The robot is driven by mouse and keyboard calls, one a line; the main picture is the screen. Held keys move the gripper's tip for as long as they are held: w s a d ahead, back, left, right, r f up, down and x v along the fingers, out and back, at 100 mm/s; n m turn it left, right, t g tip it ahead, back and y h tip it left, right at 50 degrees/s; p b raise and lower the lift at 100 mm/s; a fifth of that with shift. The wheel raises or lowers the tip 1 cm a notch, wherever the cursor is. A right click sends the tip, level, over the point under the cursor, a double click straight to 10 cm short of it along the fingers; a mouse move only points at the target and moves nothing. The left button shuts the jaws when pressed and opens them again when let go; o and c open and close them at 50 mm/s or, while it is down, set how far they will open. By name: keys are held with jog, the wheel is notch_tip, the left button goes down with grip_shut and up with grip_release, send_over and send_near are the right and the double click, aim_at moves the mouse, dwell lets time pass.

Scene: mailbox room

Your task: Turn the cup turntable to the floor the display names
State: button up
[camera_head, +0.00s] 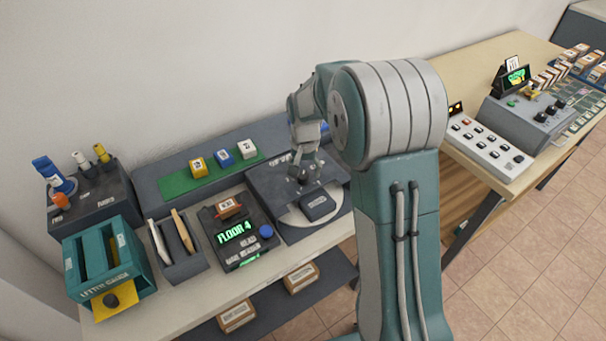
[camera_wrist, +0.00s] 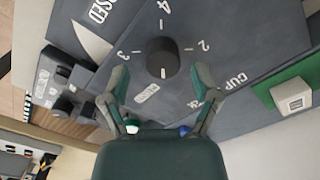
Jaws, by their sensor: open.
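The display (camera_head: 237,232) reads "FLOOR 4" in green. The cup turntable unit (camera_head: 270,185) is a dark box right of it, with a pale disc (camera_head: 293,216) partly under a dark cover (camera_head: 318,205); the cover's lettering shows in the wrist view (camera_wrist: 104,10). Its round black knob (camera_wrist: 162,58) has 4 above, 3 left and 2 right. The knob's white mark points down the wrist picture, away from 4. My gripper (camera_wrist: 161,76) is open, fingers on either side of the knob, apparently not touching it. In the head view my gripper (camera_head: 303,160) is above the unit.
A green strip (camera_head: 210,172) with yellow, blue and white blocks lies behind. Left are a teal letter guide (camera_head: 104,262), a slotted holder (camera_head: 180,262) and a tool rack (camera_head: 92,197). A control panel (camera_head: 492,148) stands on the right table. My arm hides the middle.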

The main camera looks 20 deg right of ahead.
jog(key=shift+d+f, duration=0.2)
jog(key=shift+f, duration=0.65)
jog(key=shift+a+f, duration=0.1)
jog(key=shift+a, duration=0.55)
jog(key=c, duration=0.7)
jog(key=shift+d, duration=0.2)
grip_shut()
jog(key=shift+d, duration=0.15)
